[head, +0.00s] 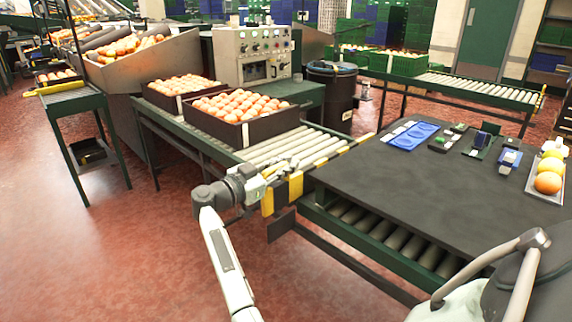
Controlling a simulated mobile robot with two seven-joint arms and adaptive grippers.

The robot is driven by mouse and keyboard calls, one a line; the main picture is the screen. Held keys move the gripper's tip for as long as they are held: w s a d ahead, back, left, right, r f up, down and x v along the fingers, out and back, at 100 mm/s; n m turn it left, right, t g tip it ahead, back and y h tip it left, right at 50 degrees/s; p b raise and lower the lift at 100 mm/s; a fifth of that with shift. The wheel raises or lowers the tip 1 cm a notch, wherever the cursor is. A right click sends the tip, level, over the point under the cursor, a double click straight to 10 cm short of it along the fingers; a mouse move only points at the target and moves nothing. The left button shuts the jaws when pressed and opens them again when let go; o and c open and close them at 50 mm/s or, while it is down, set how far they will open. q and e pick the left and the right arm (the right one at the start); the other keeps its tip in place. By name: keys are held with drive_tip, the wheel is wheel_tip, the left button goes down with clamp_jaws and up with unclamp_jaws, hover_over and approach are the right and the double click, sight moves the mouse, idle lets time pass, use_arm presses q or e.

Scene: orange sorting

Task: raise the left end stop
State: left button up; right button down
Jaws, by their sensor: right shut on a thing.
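The left end stop (296,186), a yellow-and-black striped plate, is at the near end of the roller conveyor (280,147) that carries the orange crates. My right gripper (273,175) is at the left part of this stop and shut on it. The fingers partly cover the striped part, and their exact hold is too small to see clearly. Striped yellow and black also runs along the conveyor end to the right. My left gripper is not in view.
Two dark crates of oranges (240,122) stand farther back on the conveyor. A black-topped table (400,190) with trays and small devices is close on the right. A dark bin (331,95) stands behind.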

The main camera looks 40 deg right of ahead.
drive_tip(key=c, duration=1.6)
unclamp_jaws()
drive_tip(key=shift+w+a+r, duration=0.15)
drive_tip(key=shift+w+r, duration=0.1)
drive_tip(key=shift+r, duration=0.2)
drive_tip(key=shift+o, duration=0.6)
drive_tip(key=shift+f, duration=0.1)
drive_tip(key=shift+s+f, duration=0.1)
drive_tip(key=s+a, duration=0.1)
drive_tip(key=a, duration=1.1)
